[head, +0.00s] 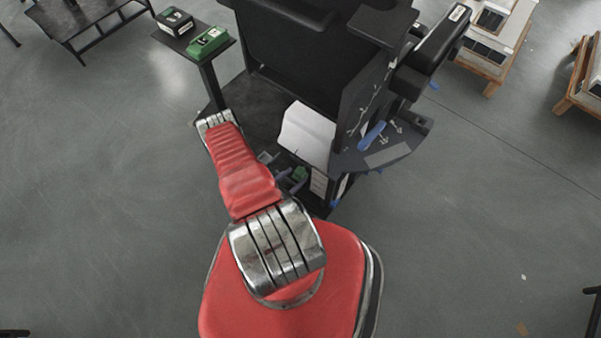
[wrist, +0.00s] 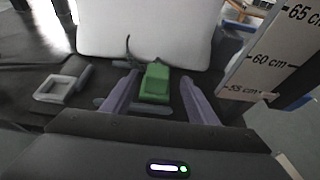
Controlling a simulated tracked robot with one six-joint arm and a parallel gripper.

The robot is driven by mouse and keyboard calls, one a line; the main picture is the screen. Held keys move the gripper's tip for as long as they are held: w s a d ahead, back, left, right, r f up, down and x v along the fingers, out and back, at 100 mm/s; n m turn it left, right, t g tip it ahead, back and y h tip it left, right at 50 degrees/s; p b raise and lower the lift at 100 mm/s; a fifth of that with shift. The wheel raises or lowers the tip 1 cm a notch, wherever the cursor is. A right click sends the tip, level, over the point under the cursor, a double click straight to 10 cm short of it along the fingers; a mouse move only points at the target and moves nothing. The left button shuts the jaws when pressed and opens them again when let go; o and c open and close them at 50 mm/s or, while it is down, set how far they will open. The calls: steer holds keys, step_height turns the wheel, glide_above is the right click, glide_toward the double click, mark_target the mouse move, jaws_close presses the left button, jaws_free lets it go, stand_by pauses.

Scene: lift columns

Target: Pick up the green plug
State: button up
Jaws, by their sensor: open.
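The green plug (wrist: 155,83) stands in the middle of the wrist view, with a dark cable rising from its far left side. My gripper (wrist: 158,79) is open, with one purple finger on each side of the plug. Gaps show between the plug and both fingers, so it is not gripped. In the head view the plug (head: 299,174) is a small green patch beside the purple fingers of my gripper (head: 291,181). My red arm hides part of that area.
A grey square holder (wrist: 50,90) lies left of the fingers. A white padded block (wrist: 145,35) stands behind the plug, and a centimetre scale (wrist: 265,55) stands at right.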

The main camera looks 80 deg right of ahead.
mark_target(298, 173)
steer(key=shift+d, duration=0.15)
steer(key=shift+x, duration=2.5)
steer(key=shift+w, duration=0.1)
steer(key=shift+c, duration=0.7)
steer(key=c, duration=1)
steer(key=shift+r, duration=0.1)
steer(key=shift+r, duration=4.85)
